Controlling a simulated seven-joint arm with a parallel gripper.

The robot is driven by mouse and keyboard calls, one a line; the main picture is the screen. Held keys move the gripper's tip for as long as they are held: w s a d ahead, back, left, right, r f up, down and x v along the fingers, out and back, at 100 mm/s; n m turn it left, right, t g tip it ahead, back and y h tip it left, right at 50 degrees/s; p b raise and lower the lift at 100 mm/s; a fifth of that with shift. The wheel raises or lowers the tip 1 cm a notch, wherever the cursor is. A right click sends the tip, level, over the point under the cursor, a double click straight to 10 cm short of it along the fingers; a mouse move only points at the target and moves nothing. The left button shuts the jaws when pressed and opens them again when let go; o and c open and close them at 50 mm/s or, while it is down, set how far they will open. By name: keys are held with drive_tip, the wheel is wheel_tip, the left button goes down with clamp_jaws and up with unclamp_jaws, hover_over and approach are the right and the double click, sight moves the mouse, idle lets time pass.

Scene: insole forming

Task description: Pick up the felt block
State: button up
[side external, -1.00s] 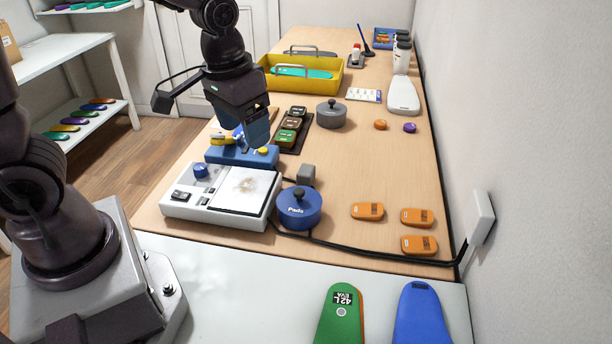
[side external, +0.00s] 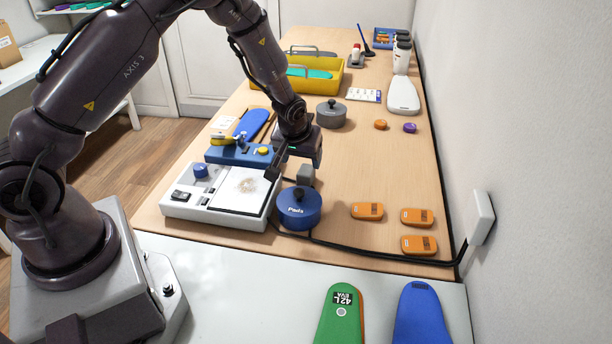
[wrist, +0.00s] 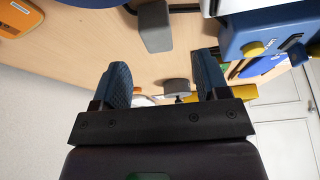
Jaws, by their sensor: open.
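The felt block is a small grey block (side external: 307,174) standing on the wooden table, just behind the blue round pad pot and right of the white device. In the wrist view the grey block (wrist: 154,28) shows at the top, between the lines of the two fingers but apart from them. My gripper (side external: 311,160) is just above and behind the block in the side view, partly overlapping it. The wrist view shows my gripper (wrist: 160,76) with its two dark textured fingers spread wide and nothing between them.
The blue pot (side external: 299,209) and the white device (side external: 187,202) stand close to the block. A blue stand (side external: 226,154) is to the left and a grey lidded pot (side external: 331,115) behind. Orange pieces (side external: 367,211) lie to the right.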

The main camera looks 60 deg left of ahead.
sight(306, 170)
drive_tip(key=x, duration=0.7)
drive_tip(key=shift+w+d+f, duration=0.1)
drive_tip(key=shift+w+f, duration=0.05)
drive_tip(key=shift+c, duration=0.5)
drive_tip(key=c, duration=0.9)
